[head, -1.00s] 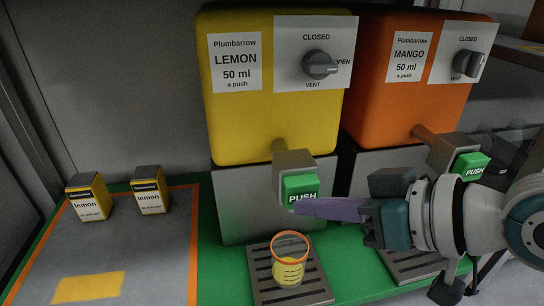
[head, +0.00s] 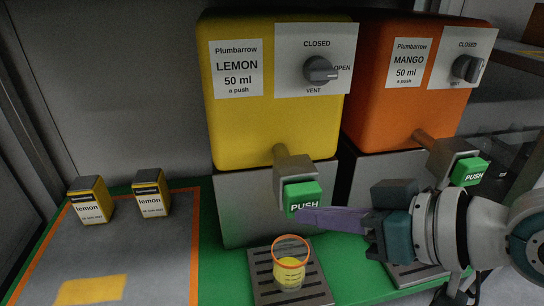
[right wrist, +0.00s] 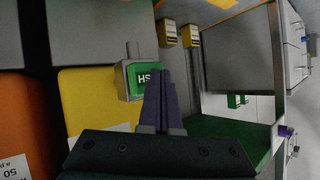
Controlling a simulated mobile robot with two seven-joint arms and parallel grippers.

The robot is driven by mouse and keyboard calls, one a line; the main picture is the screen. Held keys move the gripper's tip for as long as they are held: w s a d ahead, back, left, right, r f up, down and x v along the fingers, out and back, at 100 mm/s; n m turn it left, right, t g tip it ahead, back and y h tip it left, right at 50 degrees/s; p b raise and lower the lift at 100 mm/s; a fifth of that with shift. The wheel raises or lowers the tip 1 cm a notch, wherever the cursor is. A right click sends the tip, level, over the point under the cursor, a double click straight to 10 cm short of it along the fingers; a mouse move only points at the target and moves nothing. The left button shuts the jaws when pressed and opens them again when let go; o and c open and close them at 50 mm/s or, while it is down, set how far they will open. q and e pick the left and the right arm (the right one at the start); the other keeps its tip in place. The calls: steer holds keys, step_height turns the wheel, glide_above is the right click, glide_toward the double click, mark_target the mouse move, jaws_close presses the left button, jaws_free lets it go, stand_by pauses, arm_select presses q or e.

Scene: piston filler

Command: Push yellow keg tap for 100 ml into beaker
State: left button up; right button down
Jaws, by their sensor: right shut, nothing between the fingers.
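The yellow keg (head: 245,130), labelled lemon and 50 ml a push, stands in the middle of the head view. Its grey knob (head: 320,70) has its handle towards OPEN. Its tap (head: 292,168) carries a green PUSH button (head: 303,196), which also shows in the right wrist view (right wrist: 145,83). The beaker (head: 290,262), orange-rimmed with yellow liquid inside, stands upright on the drip tray (head: 262,292) below the tap. My right gripper (head: 302,214) is shut and empty, its purple fingertips at the button's lower edge; I cannot tell whether they touch. My left gripper is out of view.
An orange mango keg (head: 405,115) with its own green button (head: 470,173) stands to the right, behind my right arm. Two small lemon boxes (head: 91,200) (head: 151,192) stand on the grey mat (head: 150,255) at left. The mat has free room in front of them.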

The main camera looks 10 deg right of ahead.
steer(key=shift+s+r, duration=0.15)
steer(key=shift+s, duration=0.4)
steer(key=shift+p, duration=0.3)
steer(key=s+p, duration=0.3)
steer(key=s, duration=0.2)
steer(key=shift+d, duration=0.1)
stand_by(1.1)
